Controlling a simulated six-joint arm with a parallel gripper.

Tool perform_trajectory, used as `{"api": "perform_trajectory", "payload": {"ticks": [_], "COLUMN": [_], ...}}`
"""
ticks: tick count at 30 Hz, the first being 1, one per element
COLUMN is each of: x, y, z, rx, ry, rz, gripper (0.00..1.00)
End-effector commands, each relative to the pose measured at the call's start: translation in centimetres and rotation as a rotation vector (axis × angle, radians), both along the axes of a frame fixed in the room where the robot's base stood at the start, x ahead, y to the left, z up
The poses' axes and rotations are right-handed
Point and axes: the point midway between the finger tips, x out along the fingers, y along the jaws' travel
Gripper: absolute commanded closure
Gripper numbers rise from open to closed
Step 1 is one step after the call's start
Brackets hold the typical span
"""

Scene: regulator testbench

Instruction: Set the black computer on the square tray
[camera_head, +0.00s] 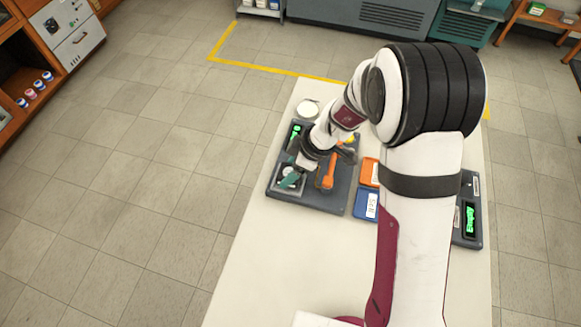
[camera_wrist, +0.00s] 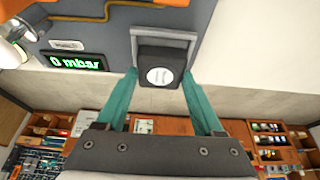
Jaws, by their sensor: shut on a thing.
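The black computer (camera_wrist: 160,54) is a small dark block with a round white face in the wrist view. My gripper (camera_wrist: 159,77) has its two teal fingers on either side of it, shut on it. The square tray (camera_wrist: 163,35) is a light grey frame on the dark bench unit; the computer overlaps its near part. I cannot tell whether the computer touches the tray floor. In the head view my gripper (camera_head: 291,179) is over the square tray (camera_head: 301,187) at the unit's near left corner, and the computer is mostly hidden there.
The dark unit (camera_head: 328,203) carries an orange piece (camera_head: 327,172) right of my gripper and a green display (camera_wrist: 77,61) reading 0 mbar. An orange bin (camera_head: 369,171) and a blue bin (camera_head: 365,205) stand to the right. The white table (camera_head: 270,270) is clear in front.

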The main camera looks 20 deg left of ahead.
Motion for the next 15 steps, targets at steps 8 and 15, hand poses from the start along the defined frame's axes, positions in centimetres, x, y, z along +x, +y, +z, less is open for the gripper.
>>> {"api": "perform_trajectory", "payload": {"ticks": [8,15], "x": [0.0,-0.01], "y": [0.01,0.01], "z": [-0.03,-0.45], "rx": [0.0,0.0], "ry": [0.0,0.001], "rz": [0.0,0.0], "gripper": [0.92,0.92]}}
